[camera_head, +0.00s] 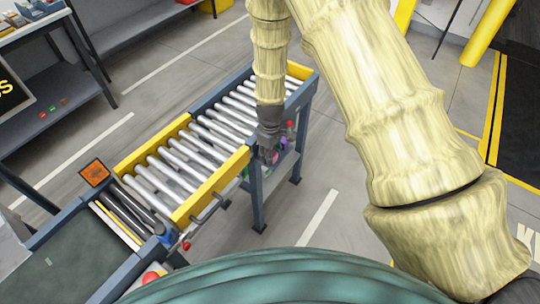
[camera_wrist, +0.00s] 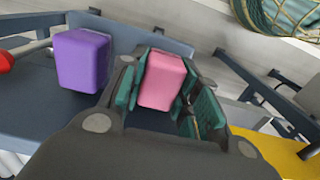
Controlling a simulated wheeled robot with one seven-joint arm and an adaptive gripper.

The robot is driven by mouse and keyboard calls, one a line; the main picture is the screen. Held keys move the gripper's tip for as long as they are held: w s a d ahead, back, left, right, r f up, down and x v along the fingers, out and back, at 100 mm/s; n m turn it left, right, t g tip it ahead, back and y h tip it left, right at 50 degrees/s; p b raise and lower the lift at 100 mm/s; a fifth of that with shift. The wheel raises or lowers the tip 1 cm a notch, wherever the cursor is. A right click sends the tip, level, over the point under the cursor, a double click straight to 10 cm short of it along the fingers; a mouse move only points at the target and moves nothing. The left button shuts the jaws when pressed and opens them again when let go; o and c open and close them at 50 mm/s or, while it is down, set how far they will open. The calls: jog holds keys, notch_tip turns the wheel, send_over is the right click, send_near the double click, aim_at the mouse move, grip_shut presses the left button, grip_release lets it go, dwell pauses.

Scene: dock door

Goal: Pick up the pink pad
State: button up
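The pink pad (camera_wrist: 163,80) is a rounded block in the wrist view, between the two fingers of my gripper (camera_wrist: 168,92). The teal finger pads lie close on either side of it. I cannot tell whether both touch it. Its lower end is near the dark blue surface. In the head view, my gripper (camera_head: 268,153) points down beside the right end of the roller conveyor, and the pink pad cannot be clearly made out there.
A purple block (camera_wrist: 82,60) stands just left of my gripper, with a red object (camera_wrist: 5,61) farther left. The roller conveyor (camera_head: 175,213) has yellow side rails. A yellow surface (camera_wrist: 270,150) lies at lower right in the wrist view. Open floor (camera_head: 335,180) lies right of the conveyor.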

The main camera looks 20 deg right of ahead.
jog(key=shift+r, duration=0.15)
jog(key=shift+r+b, duration=0.5)
jog(key=shift+r, duration=0.4)
jog(key=shift+s+d+r+b, duration=0.1)
jog(key=shift+s+r+b, duration=0.35)
jog(key=shift+r, duration=0.2)
jog(key=s+d+r+b, duration=0.1)
jog(key=s+d+b, duration=0.2)
jog(key=s, duration=1.1)
jog(key=shift+s+d+r, duration=0.3)
jog(key=shift+s+r, duration=0.05)
